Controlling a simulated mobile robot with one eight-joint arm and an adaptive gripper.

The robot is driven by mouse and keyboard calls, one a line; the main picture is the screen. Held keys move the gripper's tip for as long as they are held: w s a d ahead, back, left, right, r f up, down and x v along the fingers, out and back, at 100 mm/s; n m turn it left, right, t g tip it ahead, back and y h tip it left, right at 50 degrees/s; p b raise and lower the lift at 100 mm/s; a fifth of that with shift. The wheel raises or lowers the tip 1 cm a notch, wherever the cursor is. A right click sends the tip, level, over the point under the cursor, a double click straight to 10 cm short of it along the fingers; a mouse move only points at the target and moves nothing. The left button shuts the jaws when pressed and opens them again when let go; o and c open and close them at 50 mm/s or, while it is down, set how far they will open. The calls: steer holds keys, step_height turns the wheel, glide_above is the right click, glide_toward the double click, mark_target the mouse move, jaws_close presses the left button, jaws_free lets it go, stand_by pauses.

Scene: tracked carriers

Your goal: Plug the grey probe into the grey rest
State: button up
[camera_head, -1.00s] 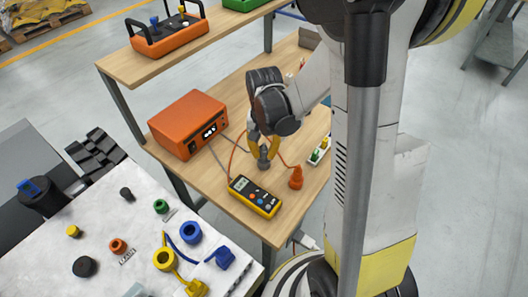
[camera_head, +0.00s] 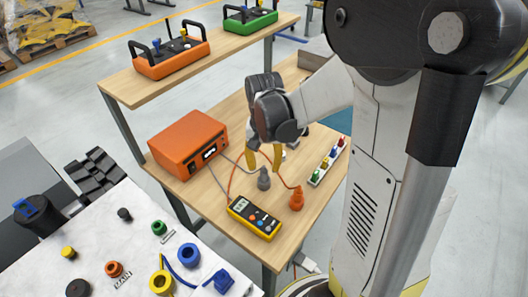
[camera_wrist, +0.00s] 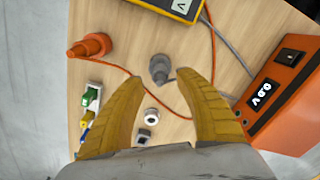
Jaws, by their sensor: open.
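I cannot tell which piece is the grey rest, or whether the probe is seated in anything.
An orange probe (camera_head: 297,198) stands right of the grey one. The yellow multimeter (camera_head: 254,217) is at the front edge, the orange box (camera_head: 188,144) at left. A white strip with coloured plugs (camera_head: 327,166) lies at right. Cables cross the table.

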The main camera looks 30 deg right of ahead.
mark_target(264, 166)
step_height(264, 166, up, 7)
steer(key=shift+r, duration=0.15)
stand_by(0.5)
steer(key=s+a+r+n+t, duration=0.6)
steer(key=s+a+n+t, duration=0.1)
steer(key=s+a, duration=0.2)
steer(key=shift+f, duration=0.1)
stand_by(2.5)
